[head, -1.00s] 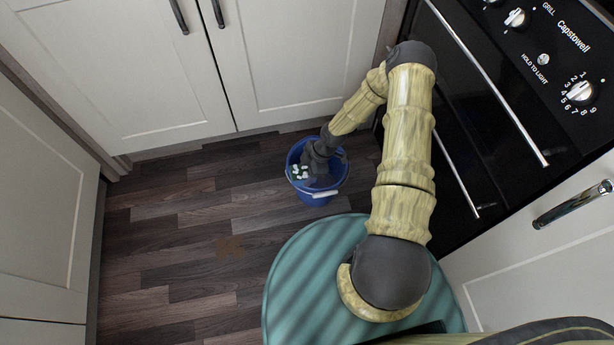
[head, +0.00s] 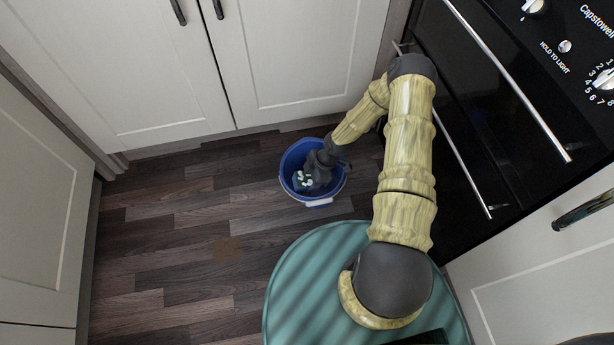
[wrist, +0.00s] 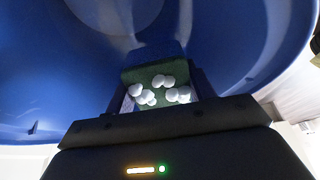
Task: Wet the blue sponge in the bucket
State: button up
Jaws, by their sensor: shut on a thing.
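The blue bucket (head: 291,160) stands on the floor in front of the cupboards, with its pale handle at its near side. My gripper (head: 309,181) reaches down inside the bucket. In the wrist view my gripper (wrist: 162,92) is shut on the blue sponge (wrist: 150,75), which has a dark green face with several white blobs on it. The blue bucket wall (wrist: 60,60) surrounds it there. In the head view only a small green and white part of the sponge shows at the fingertips. I cannot tell whether there is water in the bucket or whether the sponge touches the bottom.
White cupboard doors (head: 290,60) rise behind the bucket, and a black oven (head: 460,110) stands close on the right. Another white cabinet (head: 40,200) is on the left.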

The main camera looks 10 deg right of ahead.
jog(key=shift+s+d+b+x, duration=0.15)
jog(key=shift+d+b+x, duration=0.05)
jog(key=shift+b+x, duration=0.85)
jog(key=shift+s+d+b+x, duration=0.1)
jog(key=shift+d+b+x, duration=0.1)
jog(key=shift+b+x, duration=0.8)
notch_tip(320, 180, down, 5)
jog(key=b, duration=0.3)
jog(key=shift+f, duration=0.2)
jog(key=shift+w+d+f+b, duration=0.1)
jog(key=shift+f+b, duration=1)
jog(key=shift+f, duration=0.15)
jog(key=shift+w+d+f+b, duration=0.1)
jog(key=shift+f+b, duration=0.95)
jog(key=shift+f, duration=0.35)
jog(key=shift+d+r, duration=0.1)
jog(key=shift+r, duration=0.35)
notch_tip(320, 180, up, 17)
jog(key=p, duration=1.4)
jog(key=shift+f, duration=0.25)
